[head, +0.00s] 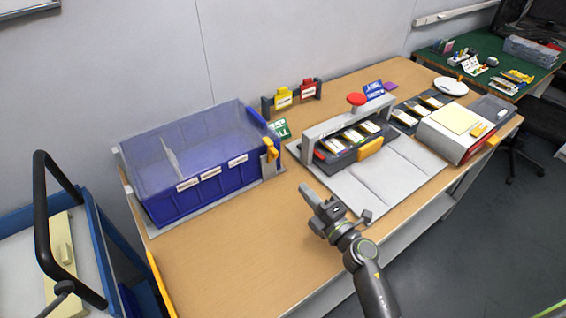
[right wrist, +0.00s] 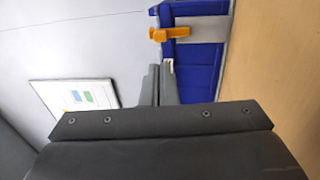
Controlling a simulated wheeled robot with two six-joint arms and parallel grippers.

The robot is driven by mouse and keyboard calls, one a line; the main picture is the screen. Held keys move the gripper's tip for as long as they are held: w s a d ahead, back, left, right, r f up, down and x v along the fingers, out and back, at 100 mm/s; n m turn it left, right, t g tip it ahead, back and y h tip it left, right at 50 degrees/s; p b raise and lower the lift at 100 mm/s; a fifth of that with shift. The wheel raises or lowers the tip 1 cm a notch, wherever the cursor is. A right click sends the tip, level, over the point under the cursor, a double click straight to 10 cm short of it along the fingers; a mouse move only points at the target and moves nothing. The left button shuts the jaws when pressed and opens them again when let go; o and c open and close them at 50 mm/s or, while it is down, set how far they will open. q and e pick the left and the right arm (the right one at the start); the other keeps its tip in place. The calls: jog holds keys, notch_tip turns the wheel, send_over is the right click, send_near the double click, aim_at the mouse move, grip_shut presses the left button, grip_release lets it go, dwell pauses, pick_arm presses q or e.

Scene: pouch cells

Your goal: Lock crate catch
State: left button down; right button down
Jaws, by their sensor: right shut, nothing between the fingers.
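The crate (head: 205,190) is a blue box with a clear lid (head: 200,135), standing at the left of the wooden table. The lid appears to lie over the crate. The orange catch (head: 270,149) sits on the crate's right end; the right wrist view shows it as an orange bar (right wrist: 170,34) by a grey block. I cannot tell whether it is locked. My right gripper (head: 307,192) is in front and to the right of the catch, apart from it. Its fingers (right wrist: 162,72) are shut and empty, pointing toward the crate's end.
A grey fixture with a red knob (head: 356,98) and several cells stands right of the crate, with a pale mat (head: 385,185) in front. Red and yellow tags (head: 283,98) stand behind. A cart with a black handle (head: 40,200) is at left.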

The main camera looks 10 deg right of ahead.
aim_at(276, 157)
jog(key=x, duration=1)
jog(key=shift+w+a, duration=0.2)
jog(key=shift+w, duration=0.15)
